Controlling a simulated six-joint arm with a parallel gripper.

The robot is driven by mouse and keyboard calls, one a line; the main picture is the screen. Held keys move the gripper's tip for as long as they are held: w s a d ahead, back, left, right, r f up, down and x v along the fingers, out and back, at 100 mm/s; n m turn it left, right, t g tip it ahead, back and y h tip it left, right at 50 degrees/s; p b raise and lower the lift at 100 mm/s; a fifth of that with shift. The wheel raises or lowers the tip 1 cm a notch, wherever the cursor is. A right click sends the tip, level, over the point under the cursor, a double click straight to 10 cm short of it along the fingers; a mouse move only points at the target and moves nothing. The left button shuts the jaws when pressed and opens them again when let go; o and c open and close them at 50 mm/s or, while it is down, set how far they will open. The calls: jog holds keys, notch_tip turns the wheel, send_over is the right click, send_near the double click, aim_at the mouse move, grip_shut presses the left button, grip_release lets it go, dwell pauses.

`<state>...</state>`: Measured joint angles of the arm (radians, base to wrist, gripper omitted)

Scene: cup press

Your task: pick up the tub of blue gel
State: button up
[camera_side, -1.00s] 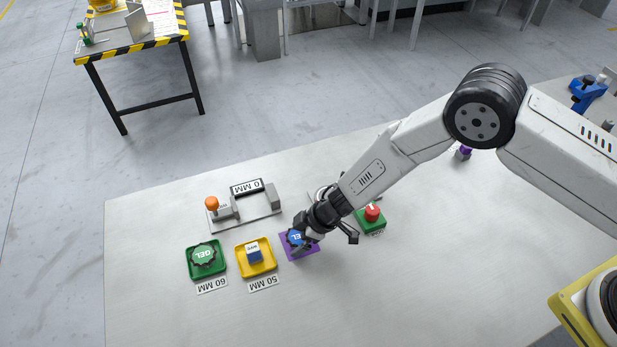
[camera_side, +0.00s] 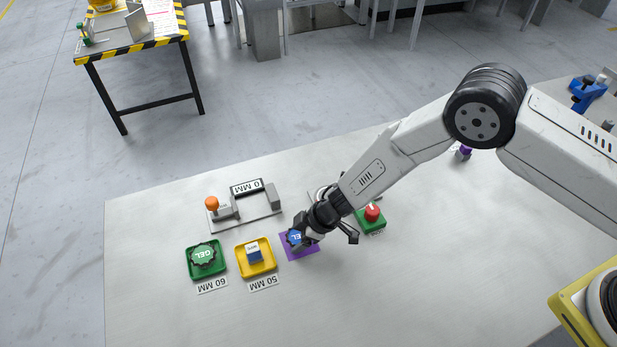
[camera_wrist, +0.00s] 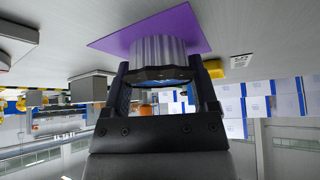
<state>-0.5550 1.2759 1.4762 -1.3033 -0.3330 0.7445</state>
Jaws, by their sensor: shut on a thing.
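The tub of blue gel (camera_side: 293,237) has a blue top with white lettering and stands over a purple mat (camera_side: 301,253), partly hidden by my gripper in the side view. In the wrist view the tub (camera_wrist: 158,52) shows a grey ribbed side and a dark lid edge, against the purple mat (camera_wrist: 200,32). My gripper (camera_side: 303,234) is shut on the tub, with one finger on each side of it in the wrist view (camera_wrist: 164,85). I cannot tell whether the tub touches the mat.
A yellow tray (camera_side: 268,268) with a blue block and a green tray (camera_side: 192,270) with a green gel tub lie left of the mat. A clamp-like fixture (camera_side: 245,218) stands behind them. A red button on a green base (camera_side: 372,214) is at right. The table front is clear.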

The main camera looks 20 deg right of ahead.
jog(key=shift+r, duration=0.1)
jog(key=shift+r, duration=1.1)
jog(key=s+d+r, duration=0.7)
jog(key=s+r, duration=0.3)
jog(key=s, duration=0.2)
jog(key=shift+d+r, duration=0.15)
jog(key=shift+r, duration=0.15)
jog(key=shift+w, duration=0.1)
